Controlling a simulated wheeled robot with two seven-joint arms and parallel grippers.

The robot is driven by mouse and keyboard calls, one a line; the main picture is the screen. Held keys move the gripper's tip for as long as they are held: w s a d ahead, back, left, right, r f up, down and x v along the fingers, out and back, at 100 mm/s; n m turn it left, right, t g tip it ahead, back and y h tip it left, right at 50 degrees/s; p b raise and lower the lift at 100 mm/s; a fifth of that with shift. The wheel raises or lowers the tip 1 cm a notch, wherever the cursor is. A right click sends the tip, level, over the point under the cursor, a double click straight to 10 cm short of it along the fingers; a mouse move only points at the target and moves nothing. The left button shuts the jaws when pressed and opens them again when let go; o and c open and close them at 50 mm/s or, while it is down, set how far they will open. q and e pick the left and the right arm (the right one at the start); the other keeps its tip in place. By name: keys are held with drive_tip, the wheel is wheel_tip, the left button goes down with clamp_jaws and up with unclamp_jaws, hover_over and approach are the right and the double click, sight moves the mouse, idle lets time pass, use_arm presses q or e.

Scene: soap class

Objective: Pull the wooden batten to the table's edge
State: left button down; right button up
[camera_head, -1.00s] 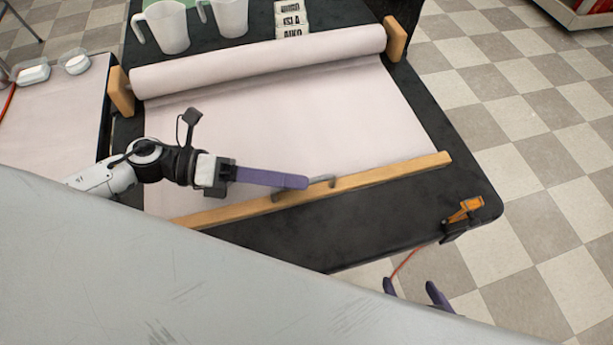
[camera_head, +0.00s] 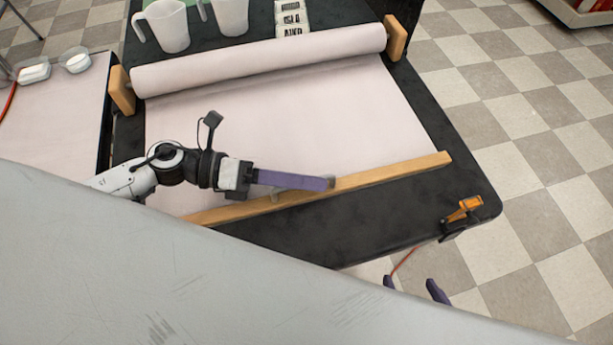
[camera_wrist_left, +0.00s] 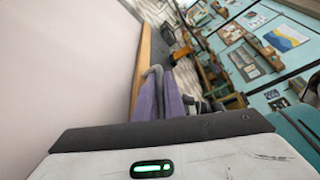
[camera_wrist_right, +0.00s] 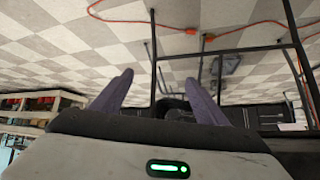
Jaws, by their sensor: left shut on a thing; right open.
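The wooden batten (camera_head: 385,173) lies slantwise across the front end of the pale paper sheet on the black table (camera_head: 400,213). Its left end is hidden behind a grey surface in the foreground. My left gripper (camera_head: 328,183) is over the middle of the batten, its purple fingers shut on the grey handle. In the left wrist view the handle (camera_wrist_left: 154,72) is between the fingers, beside the batten (camera_wrist_left: 144,48). My right gripper (camera_head: 412,285) is open and empty, low beyond the table's front edge; its spread fingers also show in the right wrist view (camera_wrist_right: 160,92).
A paper roll (camera_head: 260,60) lies between wooden end blocks at the back. White jugs (camera_head: 167,25) and labelled blocks (camera_head: 291,17) stand behind it. An orange clamp (camera_head: 464,209) sits at the table's front right corner. The black strip before the batten is bare.

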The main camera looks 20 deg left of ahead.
use_arm(q)
drive_tip(key=s+d+p, duration=0.1)
drive_tip(key=s, duration=0.1)
drive_tip(key=s+d+p, duration=0.1)
drive_tip(key=s+d, duration=0.1)
drive_tip(key=s, duration=0.1)
drive_tip(key=s+d+p, duration=0.1)
drive_tip(key=s+d, duration=0.1)
drive_tip(key=shift+s+r, duration=0.1)
drive_tip(key=shift+s, duration=0.15)
drive_tip(key=shift+s+d, duration=0.1)
drive_tip(key=shift+s, duration=0.05)
use_arm(e)
drive_tip(key=shift+s+d+r, duration=0.25)
drive_tip(key=shift+d+r, duration=0.35)
drive_tip(key=shift+r, duration=0.15)
use_arm(q)
drive_tip(key=c, duration=2.1)
unclamp_jaws()
drive_tip(key=shift+s, duration=0.1)
use_arm(e)
drive_tip(key=shift+a, duration=0.1)
drive_tip(key=shift+a+r, duration=0.1)
drive_tip(key=shift+r, duration=0.1)
use_arm(q)
drive_tip(key=b+v, duration=0.1)
drive_tip(key=v, duration=0.9)
use_arm(e)
drive_tip(key=shift+a+f, duration=0.15)
drive_tip(key=shift+f, duration=0.15)
